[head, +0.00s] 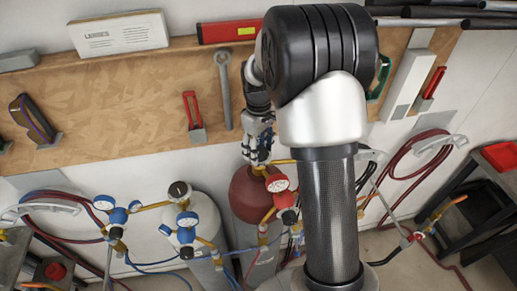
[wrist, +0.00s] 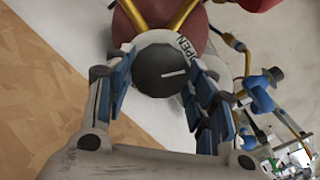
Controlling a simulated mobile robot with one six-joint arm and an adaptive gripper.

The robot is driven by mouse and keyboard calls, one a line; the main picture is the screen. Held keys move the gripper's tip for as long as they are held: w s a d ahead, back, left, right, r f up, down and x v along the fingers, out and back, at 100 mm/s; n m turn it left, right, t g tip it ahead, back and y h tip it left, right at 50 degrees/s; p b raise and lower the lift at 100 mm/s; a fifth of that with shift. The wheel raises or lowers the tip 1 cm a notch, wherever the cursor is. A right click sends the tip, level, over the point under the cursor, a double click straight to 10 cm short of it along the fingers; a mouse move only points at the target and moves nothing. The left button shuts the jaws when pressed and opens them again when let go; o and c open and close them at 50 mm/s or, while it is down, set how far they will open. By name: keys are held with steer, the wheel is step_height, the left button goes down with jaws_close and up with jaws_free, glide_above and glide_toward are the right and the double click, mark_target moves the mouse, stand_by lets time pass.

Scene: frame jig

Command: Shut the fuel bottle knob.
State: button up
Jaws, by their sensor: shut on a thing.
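The fuel bottle (head: 247,199) is a dark red cylinder in the middle of the head view; its red top (wrist: 205,30) also shows in the wrist view. Its knob (wrist: 160,72) is a dark round cap with a short white line on its face. A pale ring (wrist: 186,46) lettered OPEN lies around the knob. My gripper (head: 257,153) reaches down over the bottle's top and hides the knob in the head view. In the wrist view its two blue-padded fingers are closed on opposite sides of the knob.
A white bottle (head: 207,217) with its own knob (head: 179,191) and blue gauges (head: 187,220) stands to the left. A red gauge (head: 277,183) and brass pipes sit close to my gripper. A wooden tool board (head: 120,95) is behind. Hoses (head: 420,150) hang at right.

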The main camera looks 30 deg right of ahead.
steer(key=m, duration=0.7)
steer(key=shift+b, duration=0.4)
steer(key=m, duration=1.2)
steer(key=shift+b, duration=0.35)
steer(key=m, duration=0.4)
steer(key=shift+m, duration=0.3)
steer(key=m, duration=0.3)
steer(key=shift+m, duration=2.4)
